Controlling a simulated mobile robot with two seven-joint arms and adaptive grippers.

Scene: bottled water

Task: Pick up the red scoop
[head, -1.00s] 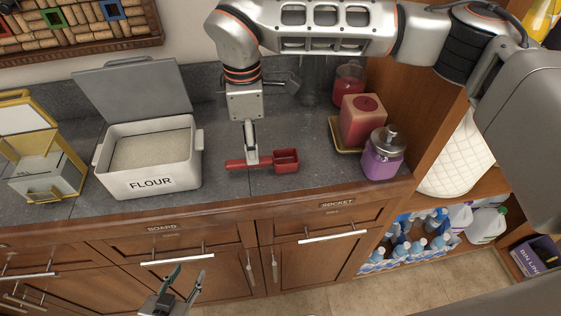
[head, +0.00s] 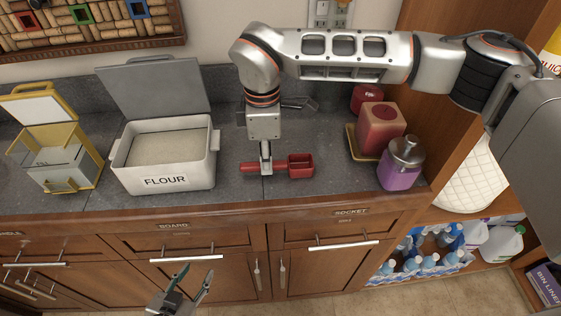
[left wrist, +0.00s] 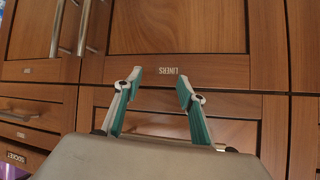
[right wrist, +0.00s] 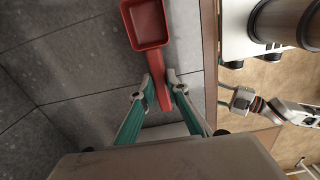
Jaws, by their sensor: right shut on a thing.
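The red scoop (head: 301,165) is over the grey counter, right of the flour bin, with its square cup to the right and its handle to the left. My right gripper (head: 266,170) comes down from above and is shut on the scoop's handle. In the right wrist view the scoop's cup (right wrist: 147,22) points away and the handle runs between the fingertips (right wrist: 161,92). I cannot tell whether the scoop touches the counter. My left gripper (head: 190,278) is open and empty in front of the lower cabinets; its spread fingers also show in the left wrist view (left wrist: 160,82).
The open white flour bin (head: 165,160) and a yellow-framed clear box (head: 60,165) stand on the left. A purple soap bottle (head: 402,165) and a red candle (head: 380,128) on a tray stand right of the scoop. Water bottles (head: 425,250) sit on the low shelf at the right.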

